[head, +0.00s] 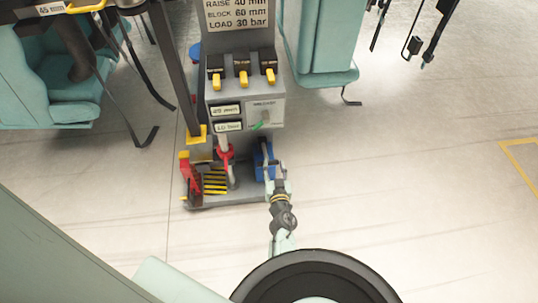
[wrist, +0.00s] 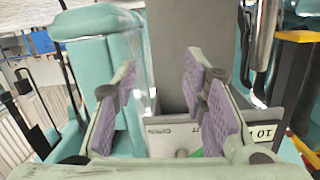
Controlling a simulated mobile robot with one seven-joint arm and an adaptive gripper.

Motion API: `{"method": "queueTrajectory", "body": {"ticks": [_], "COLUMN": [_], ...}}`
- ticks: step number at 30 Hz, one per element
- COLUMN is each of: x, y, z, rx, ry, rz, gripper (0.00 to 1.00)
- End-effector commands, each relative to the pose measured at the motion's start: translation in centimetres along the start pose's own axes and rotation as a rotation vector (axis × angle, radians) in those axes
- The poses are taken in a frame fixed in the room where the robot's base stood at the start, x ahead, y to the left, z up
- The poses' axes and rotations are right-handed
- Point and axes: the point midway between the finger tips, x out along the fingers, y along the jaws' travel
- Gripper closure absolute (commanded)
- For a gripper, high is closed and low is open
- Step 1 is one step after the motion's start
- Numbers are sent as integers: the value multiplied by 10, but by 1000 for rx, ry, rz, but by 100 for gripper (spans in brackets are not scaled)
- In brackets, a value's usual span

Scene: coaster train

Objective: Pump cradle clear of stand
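The grey stand (head: 245,95) is upright in the middle of the head view, with a lettered sign (head: 237,12) at its top. A blue pump-like unit (head: 262,163) sits low at its right side, partly hidden by my gripper. I cannot make out which part is the cradle. My gripper (head: 276,172) is low beside the blue unit; whether they touch is unclear. In the wrist view my gripper (wrist: 167,90) has its two purple-padded fingers spread apart, with no object clearly held between them. The grey stand (wrist: 170,50) shows behind them.
Yellow-tipped levers (head: 243,78) line the stand's front. A red lever-like part (head: 189,180), yellow-and-black stripes (head: 215,180) and a red collar (head: 225,155) are at its base. Teal seats (head: 325,45) with hanging straps flank it. The floor (head: 420,190) on the right is clear.

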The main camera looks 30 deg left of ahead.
Motion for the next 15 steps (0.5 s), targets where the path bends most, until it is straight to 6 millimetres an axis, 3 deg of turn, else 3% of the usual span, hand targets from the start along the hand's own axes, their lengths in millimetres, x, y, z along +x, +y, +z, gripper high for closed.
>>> {"method": "queueTrajectory", "body": {"ticks": [4,8,15], "x": [-2,12,62], "y": [-8,-9,-10], "z": [6,7,10], "rx": [-114,-121,-118], "ry": [-12,-11,-9], "rz": [-32,-33,-34], "gripper": [73,82,98]}}
